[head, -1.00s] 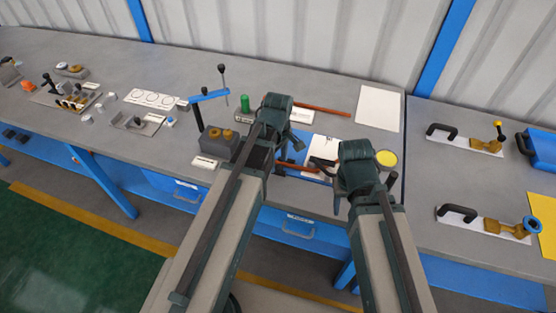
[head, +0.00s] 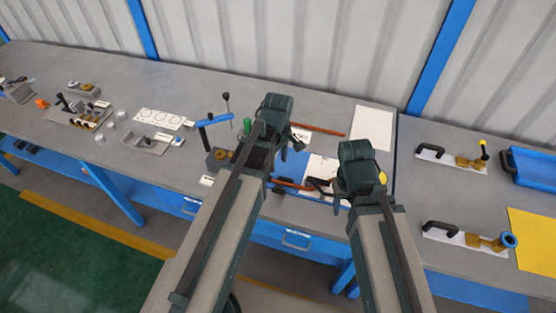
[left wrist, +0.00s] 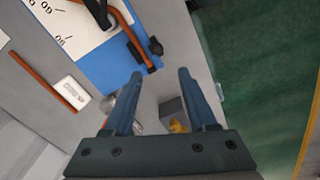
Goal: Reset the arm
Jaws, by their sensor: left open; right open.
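My left arm reaches up over the bench in the head view. Its gripper (head: 297,146) hangs above the bench near a blue board, partly hidden by its own wrist. In the left wrist view my left gripper (left wrist: 160,88) has its two fingers apart with nothing held between them. My right gripper (head: 324,186) is over the front of the blue board, left of its wrist, and looks empty; its fingers are small and partly hidden. Both arms are bent forward over the grey bench (head: 180,105).
A blue-barred stand (head: 215,119) and green cylinder (head: 247,126) stand close left of my left gripper. Two handled fixtures (head: 436,154) (head: 440,230) and a blue bin (head: 532,168) are at right.

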